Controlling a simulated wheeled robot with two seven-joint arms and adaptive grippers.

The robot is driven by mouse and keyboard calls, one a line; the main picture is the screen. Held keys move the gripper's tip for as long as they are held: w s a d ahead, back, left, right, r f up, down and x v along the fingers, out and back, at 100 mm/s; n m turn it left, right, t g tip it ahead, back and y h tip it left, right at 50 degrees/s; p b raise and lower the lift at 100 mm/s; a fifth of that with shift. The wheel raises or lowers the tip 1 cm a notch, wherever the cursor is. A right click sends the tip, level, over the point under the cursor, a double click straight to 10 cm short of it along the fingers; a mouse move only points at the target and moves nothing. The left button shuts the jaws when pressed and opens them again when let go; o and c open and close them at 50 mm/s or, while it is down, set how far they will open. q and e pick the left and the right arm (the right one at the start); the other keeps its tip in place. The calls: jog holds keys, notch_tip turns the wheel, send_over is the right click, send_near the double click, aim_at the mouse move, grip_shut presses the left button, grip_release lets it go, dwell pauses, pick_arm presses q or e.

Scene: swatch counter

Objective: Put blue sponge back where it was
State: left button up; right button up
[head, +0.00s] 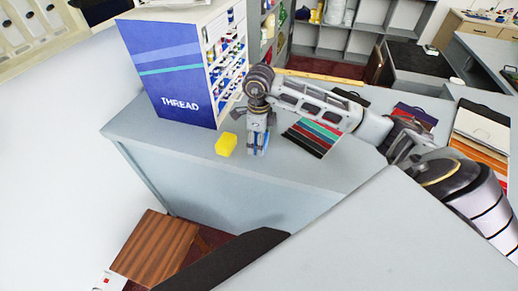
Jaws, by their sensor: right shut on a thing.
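My right gripper (258,150) points down at the grey counter (300,173), just right of a yellow sponge (226,144). It is shut on the blue sponge (265,141), of which only small blue parts show between and beside the fingers. The fingers hide the rest of it. The blue sponge is at or very near the counter top; I cannot tell whether it touches. The yellow sponge lies on the counter, apart from the gripper. My left gripper is not in view.
A blue and white thread cabinet (176,75) stands behind and left of the gripper. A fan of coloured swatches (313,136) lies to the right under my arm. The counter front edge is close, with bare counter between. A wooden box (155,248) is on the floor.

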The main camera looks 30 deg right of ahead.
jog(key=shift+f+p, duration=0.35)
jog(key=shift+f, duration=1.95)
jog(key=shift+f, duration=0.15)
jog(key=o, duration=0.9)
jog(key=shift+d+r+b, duration=0.2)
jog(key=shift+r+b, duration=0.55)
jog(key=shift+r, duration=1.6)
jog(key=shift+r+b, duration=0.45)
jog(key=shift+r, duration=4.1)
